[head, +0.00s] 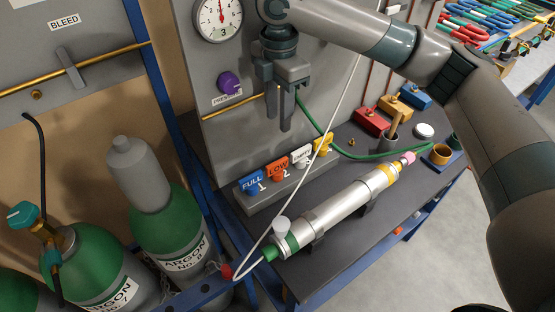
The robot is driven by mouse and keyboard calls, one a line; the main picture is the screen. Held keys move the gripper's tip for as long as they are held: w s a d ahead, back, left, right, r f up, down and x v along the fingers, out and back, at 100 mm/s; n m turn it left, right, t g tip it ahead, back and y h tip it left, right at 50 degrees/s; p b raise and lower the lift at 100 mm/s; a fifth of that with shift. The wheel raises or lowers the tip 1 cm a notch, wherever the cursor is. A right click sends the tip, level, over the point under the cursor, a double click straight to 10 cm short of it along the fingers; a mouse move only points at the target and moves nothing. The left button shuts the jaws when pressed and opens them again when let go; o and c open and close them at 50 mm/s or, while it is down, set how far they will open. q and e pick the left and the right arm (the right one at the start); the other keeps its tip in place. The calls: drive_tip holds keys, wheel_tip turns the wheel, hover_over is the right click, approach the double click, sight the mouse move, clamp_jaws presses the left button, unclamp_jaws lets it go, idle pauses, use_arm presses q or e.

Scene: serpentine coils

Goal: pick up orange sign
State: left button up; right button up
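My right gripper (279,124) points down above the row in the picture, apart from the orange sign. Its two fingers show a gap with nothing between them. My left gripper is out of view.
A silver cylinder (335,210) lies on brackets on the dark bench. A green hose (350,154) and a pale tube (338,100) run close by. A gauge panel (222,55) stands behind. Green argon bottles (165,218) stand at left.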

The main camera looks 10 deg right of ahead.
drive_tip(key=s, duration=0.1)
drive_tip(key=p, duration=0.4)
approach(277, 162)
drive_tip(key=f, duration=0.5)
drive_tip(key=shift+s, duration=0.35)
drive_tip(key=shift+w+f, duration=0.1)
drive_tip(key=shift+f, duration=0.25)
drive_tip(key=f+p, duration=0.1)
drive_tip(key=f, duration=0.2)
drive_tip(key=shift+w+p, duration=0.2)
drive_tip(key=shift+p, duration=0.2)
drive_tip(key=shift+f, duration=0.8)
